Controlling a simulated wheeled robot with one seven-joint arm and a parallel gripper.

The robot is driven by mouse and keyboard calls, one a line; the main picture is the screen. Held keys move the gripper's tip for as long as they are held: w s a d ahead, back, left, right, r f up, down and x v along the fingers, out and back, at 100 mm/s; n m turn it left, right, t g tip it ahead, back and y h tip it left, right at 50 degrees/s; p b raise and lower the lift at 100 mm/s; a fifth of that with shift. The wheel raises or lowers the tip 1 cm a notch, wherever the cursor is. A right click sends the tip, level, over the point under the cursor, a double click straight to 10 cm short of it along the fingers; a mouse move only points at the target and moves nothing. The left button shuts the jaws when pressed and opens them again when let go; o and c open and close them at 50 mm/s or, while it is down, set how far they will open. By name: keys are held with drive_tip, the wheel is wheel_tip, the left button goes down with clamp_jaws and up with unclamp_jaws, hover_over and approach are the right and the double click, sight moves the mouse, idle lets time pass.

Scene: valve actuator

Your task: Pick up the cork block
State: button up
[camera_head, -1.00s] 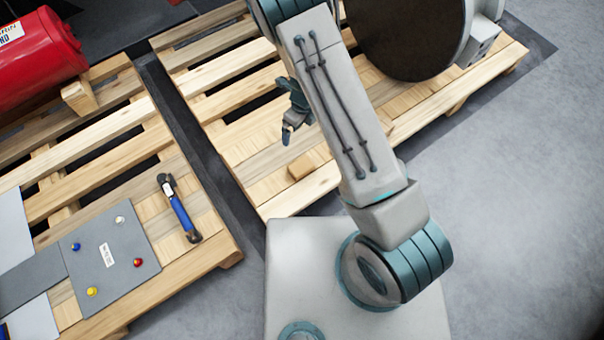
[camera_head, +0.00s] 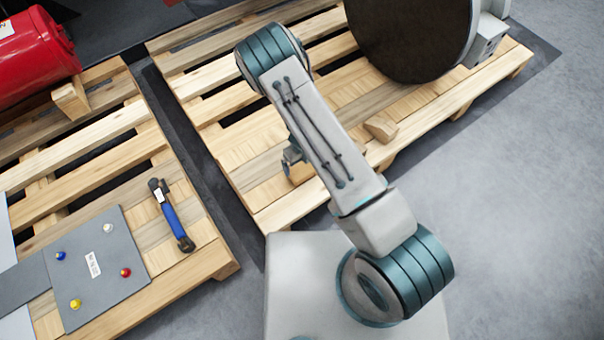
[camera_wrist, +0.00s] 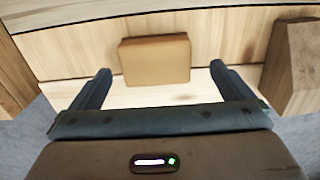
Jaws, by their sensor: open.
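The cork block (camera_wrist: 155,60) is a plain tan-brown rectangular block lying on the light pallet boards. In the wrist view it sits centred ahead, in the gap between the two fingers, with clear room on both sides. My gripper (camera_wrist: 160,71) is open and empty, its fingertips pointing toward the block. In the head view the cork block (camera_head: 299,173) shows beside my arm near the pallet's front edge, partly hidden by it. My gripper (camera_head: 292,156) is mostly hidden behind the arm there. I cannot tell the exact height between fingers and block.
A wooden block (camera_wrist: 296,68) stands to the right of my gripper; it also shows in the head view (camera_head: 380,127). A large dark disc (camera_head: 408,35) stands on the same pallet (camera_head: 275,213). The left pallet holds a blue-handled tool (camera_head: 172,215) and a red cylinder (camera_head: 32,58).

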sight(301, 170)
drive_tip(key=f+b, duration=0.2)
drive_tip(key=f, duration=0.1)
drive_tip(key=f+b, duration=0.1)
drive_tip(key=f, duration=0.1)
drive_tip(key=shift+s+f, duration=0.1)
drive_tip(key=shift+s, duration=0.25)
drive_tip(key=c, duration=1)
drive_tip(key=shift+o, duration=0.3)
drive_tip(key=shift+a+r+p, duration=0.1)
drive_tip(key=shift+r+p, duration=0.3)
drive_tip(key=shift+r, duration=0.3)
drive_tip(key=r+p, duration=0.2)
drive_tip(key=r, duration=0.1)
drive_tip(key=shift+s+d+r, duration=0.1)
drive_tip(key=shift+d+r, duration=0.1)
drive_tip(key=shift+r, duration=0.1)
drive_tip(key=s+d+r+b, duration=0.3)
drive_tip(key=s+d+r, duration=0.3)
drive_tip(key=s+d, duration=0.1)
drive_tip(key=shift+s+d, duration=0.35)
drive_tip(key=shift+d, duration=0.3)
